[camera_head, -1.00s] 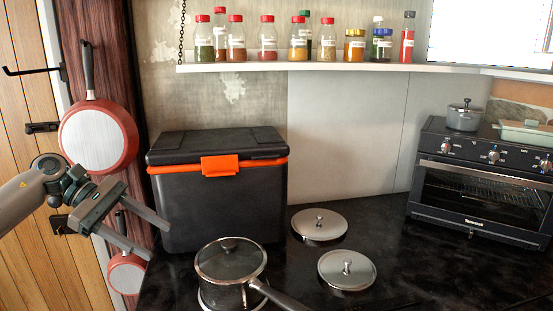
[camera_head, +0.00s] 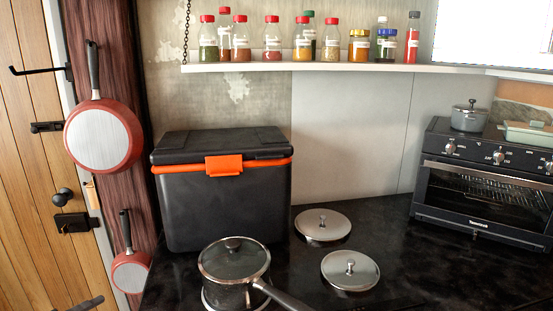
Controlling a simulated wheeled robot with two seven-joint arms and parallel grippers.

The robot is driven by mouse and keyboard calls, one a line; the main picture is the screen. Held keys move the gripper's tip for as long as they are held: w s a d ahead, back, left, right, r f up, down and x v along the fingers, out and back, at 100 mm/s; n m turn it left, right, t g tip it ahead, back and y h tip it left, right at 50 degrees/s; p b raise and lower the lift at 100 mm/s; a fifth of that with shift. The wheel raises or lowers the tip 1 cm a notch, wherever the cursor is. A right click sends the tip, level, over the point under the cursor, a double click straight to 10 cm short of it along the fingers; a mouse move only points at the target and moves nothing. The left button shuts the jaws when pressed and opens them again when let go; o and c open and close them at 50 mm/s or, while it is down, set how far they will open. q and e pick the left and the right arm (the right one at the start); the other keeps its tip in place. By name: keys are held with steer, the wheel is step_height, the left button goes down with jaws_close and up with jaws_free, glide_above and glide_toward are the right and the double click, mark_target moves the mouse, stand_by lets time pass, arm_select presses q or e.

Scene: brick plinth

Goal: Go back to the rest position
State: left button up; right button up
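Only a small dark tip of my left gripper (camera_head: 87,303) shows at the bottom left edge, in front of the wooden door. The rest of it is out of frame, so its opening is hidden. It is well apart from the counter items. My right gripper is not in view. A black cooler box (camera_head: 226,208) with an orange latch stands shut on the dark counter. A saucepan (camera_head: 234,262) with a glass lid on it stands in front of the box, its handle pointing to the lower right.
Two metal lids (camera_head: 322,225) (camera_head: 350,271) lie on the black counter (camera_head: 400,262). A toaster oven (camera_head: 482,190) stands at the right with a small pot (camera_head: 468,116) on top. Red pans (camera_head: 103,137) hang at the left. Spice bottles line a shelf (camera_head: 300,67).

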arm_select(q)
steer(key=s+a+f+n+g+y, duration=0.2)
steer(key=s+a+f+n+y, duration=0.65)
steer(key=s+a+f, duration=0.75)
steer(key=s+a+f+n+g+y, duration=0.2)
steer(key=s+a+f+n+g, duration=0.15)
steer(key=s+a, duration=0.6)
steer(key=s+a+f+n+g+y, duration=0.2)
steer(key=s+a+f+n, duration=0.25)
steer(key=s, duration=0.95)
steer(key=s+d+f+n+h, duration=0.1)
steer(key=s+d+f, duration=0.1)
steer(key=d+f, duration=0.6)
steer(key=s+d+f+n+g+h, duration=0.15)
steer(key=d+f, duration=0.35)
steer(key=d, duration=0.7)
steer(key=s+d+f+n+h, duration=0.1)
steer(key=s+d+f+h, duration=0.1)
steer(key=d+f, duration=0.55)
steer(key=s+d+f+n+h, duration=0.1)
steer(key=d+f, duration=0.1)
steer(key=d, duration=1.7)
steer(key=d+f+n+h, duration=0.1)
steer(key=d+f+h, duration=0.1)
steer(key=d, duration=1.6)
steer(key=shift+s+d+f+n, duration=0.15)
steer(key=shift+s+d+n, duration=0.2)
steer(key=shift+s+n, duration=0.05)
